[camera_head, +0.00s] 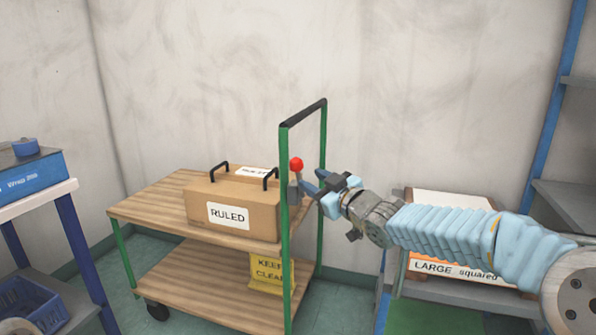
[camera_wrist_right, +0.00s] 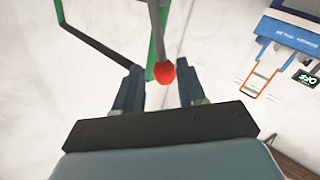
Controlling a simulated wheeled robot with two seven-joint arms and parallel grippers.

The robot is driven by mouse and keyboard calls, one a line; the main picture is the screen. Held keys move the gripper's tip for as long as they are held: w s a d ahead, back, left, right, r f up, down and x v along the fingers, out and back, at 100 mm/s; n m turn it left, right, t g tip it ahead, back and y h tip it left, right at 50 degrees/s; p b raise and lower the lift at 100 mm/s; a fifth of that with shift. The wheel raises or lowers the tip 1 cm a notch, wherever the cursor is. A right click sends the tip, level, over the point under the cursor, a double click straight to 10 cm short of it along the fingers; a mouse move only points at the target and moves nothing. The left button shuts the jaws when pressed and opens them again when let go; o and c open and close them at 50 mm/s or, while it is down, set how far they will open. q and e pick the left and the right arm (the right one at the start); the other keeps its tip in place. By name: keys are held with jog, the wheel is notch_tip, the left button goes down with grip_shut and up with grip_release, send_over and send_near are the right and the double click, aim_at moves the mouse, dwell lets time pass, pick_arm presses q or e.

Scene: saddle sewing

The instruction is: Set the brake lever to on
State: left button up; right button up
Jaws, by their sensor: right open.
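The brake lever has a red ball knob (camera_head: 296,164) on a thin grey stem and is mounted on the green handle frame of the trolley. In the head view the stem stands nearly upright. My right gripper (camera_head: 315,184) is open, just right of the lever, with its fingers pointing left at it. In the right wrist view the red knob (camera_wrist_right: 164,72) lies between the two spread blue fingers of the right gripper (camera_wrist_right: 160,90). I cannot tell whether either finger touches it. My left gripper is not in view.
The wooden trolley (camera_head: 150,208) carries a cardboard box labelled RULED (camera_head: 255,197). A shelf with a LARGE squared box (camera_head: 425,268) stands at right. A table with a blue device (camera_head: 30,172) is at left.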

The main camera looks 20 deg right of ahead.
aim_at(300, 174)
jog(key=x, duration=0.8)
jog(key=shift+w+a+p, duration=0.2)
jog(key=shift+w+p, duration=0.15)
jog(key=shift+c, duration=0.4)
grip_shut()
